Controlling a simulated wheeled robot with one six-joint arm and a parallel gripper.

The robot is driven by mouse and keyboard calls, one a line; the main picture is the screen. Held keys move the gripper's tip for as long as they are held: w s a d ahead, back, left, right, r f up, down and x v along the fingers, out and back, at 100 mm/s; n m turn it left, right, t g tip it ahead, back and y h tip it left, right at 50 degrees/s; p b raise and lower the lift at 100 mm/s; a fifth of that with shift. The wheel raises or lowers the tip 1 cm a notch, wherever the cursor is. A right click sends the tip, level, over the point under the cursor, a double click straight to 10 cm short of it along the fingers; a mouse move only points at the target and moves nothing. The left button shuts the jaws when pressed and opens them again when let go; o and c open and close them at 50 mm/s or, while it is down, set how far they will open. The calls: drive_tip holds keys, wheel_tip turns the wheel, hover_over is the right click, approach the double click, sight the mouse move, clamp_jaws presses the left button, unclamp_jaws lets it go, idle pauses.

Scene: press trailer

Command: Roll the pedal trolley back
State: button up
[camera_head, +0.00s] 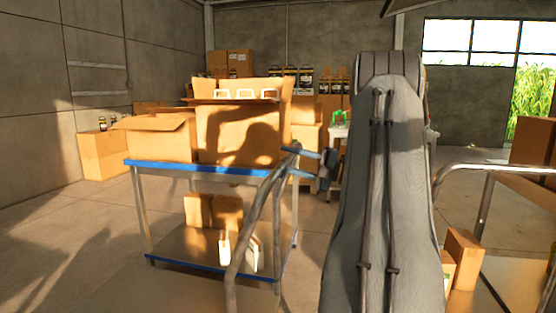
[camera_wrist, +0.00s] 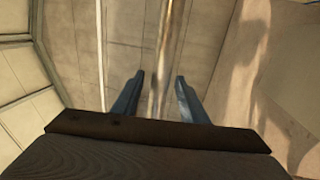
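A trolley with blue-edged shelves (camera_head: 160,166) stands left of centre in the head view, loaded with cardboard boxes. Its bent metal handle tube (camera_head: 262,205) rises at its near right side. No pedal shows, so I cannot tell for sure that this is the pedal trolley. My gripper (camera_head: 297,162) is at the upper part of the tube. In the wrist view, my gripper (camera_wrist: 158,93) has its two fingers apart, with a shiny metal tube (camera_wrist: 165,50) running between them. A gap shows on each side of the tube. My arm hides part of the scene.
Another metal rail (camera_head: 485,175) stands at the right, with cardboard boxes (camera_head: 463,258) near it. Boxes (camera_head: 103,157) sit by the left wall, and more stand at the back. The concrete floor (camera_head: 75,215) left of the trolley is clear.

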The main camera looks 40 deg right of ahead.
drive_tip(key=v, duration=0.3)
drive_tip(key=shift+s, duration=0.15)
idle(0.6)
